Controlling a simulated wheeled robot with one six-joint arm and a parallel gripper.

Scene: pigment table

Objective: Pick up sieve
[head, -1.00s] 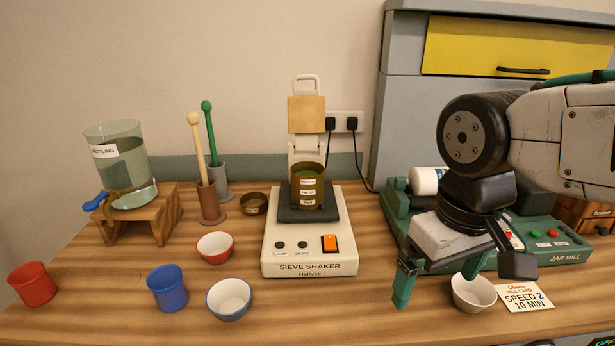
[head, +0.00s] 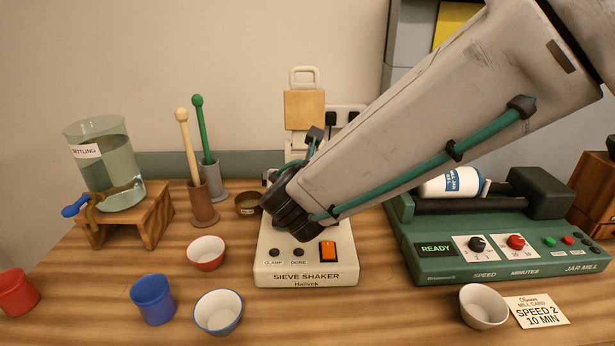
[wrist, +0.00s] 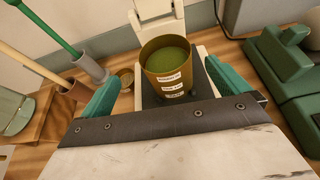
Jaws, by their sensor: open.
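The brass sieve stack (wrist: 170,80), with white labels and green powder inside, stands upright on the dark plate of the sieve shaker (head: 305,272). In the head view my arm hides the stack. A small separate brass sieve (head: 247,204) lies on the table left of the shaker; it also shows in the wrist view (wrist: 126,77). My gripper (wrist: 160,92) is open and empty, with one green finger on each side of the stack and apart from it. In the head view the fingers are mostly hidden behind my arm.
Left of the shaker stand two holders with a cream pestle (head: 188,145) and a green one (head: 203,135). Red (head: 206,252), blue-rimmed (head: 218,311) and white (head: 483,305) bowls stand in front. The jar mill (head: 500,235) is at right. The settling jar (head: 105,165) is at left.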

